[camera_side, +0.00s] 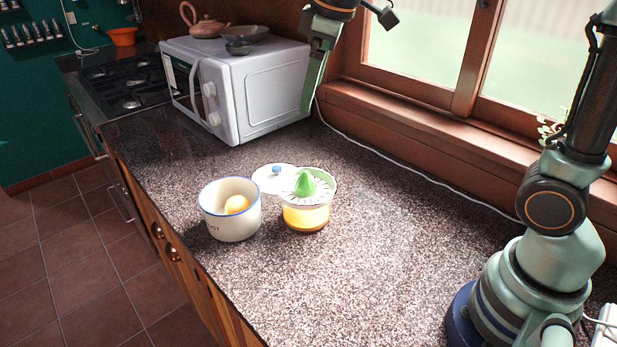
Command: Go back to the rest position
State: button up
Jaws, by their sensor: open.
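My gripper (318,62) is at the top middle of the side view, high above the counter, beside the right end of the microwave in the picture. It is open, with a long pale green finger pointing down. The top of the gripper and part of my arm are cut off by the upper edge. I see nothing held in it. It is well apart from the pot and the juicer on the counter.
A white pot (232,222) with a blue rim holds an orange fruit (237,204). Beside it stand a juicer (306,216) with a green cone and a white lid (268,180). A white microwave (262,92) stands behind. A white cable (400,163) runs along the window. The front counter is clear.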

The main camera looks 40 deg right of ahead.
jog(key=s+d+f+m+t, duration=0.1)
jog(key=s+d+f+m, duration=0.1)
jog(key=s, duration=0.4)
jog(key=s+d+f+m+t, duration=0.1)
jog(key=s+d+f+m, duration=0.1)
jog(key=s+m, duration=0.3)
jog(key=shift+s+d+f, duration=0.35)
jog(key=shift+s+f, duration=0.45)
